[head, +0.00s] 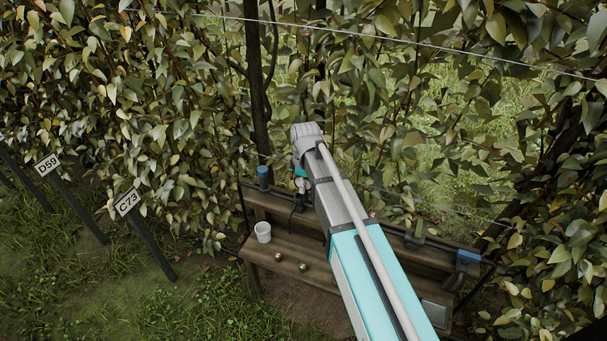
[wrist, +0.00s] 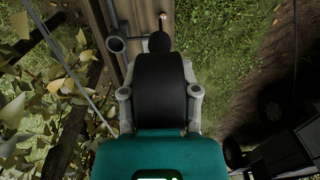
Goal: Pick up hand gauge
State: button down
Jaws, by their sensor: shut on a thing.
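The hand gauge (wrist: 159,85) fills the middle of the wrist view. In the head view, my gripper (head: 299,190) hangs over the back left of the wooden bench (head: 284,243). A small teal patch shows there, but my arm hides most of the gauge.
Leafy trees surround the bench, with a wire above. Label posts (head: 127,202) stand at left.

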aim_at(307, 188)
jog(key=shift+s+d+r+p, duration=0.15)
jog(key=shift+s+r+p, duration=0.15)
jog(key=shift+s, duration=0.45)
jog(key=shift+s+d+r+p, duration=0.15)
jog(key=shift+s+r, duration=0.2)
jog(key=shift+s, duration=0.4)
jog(key=shift+d, duration=0.1)
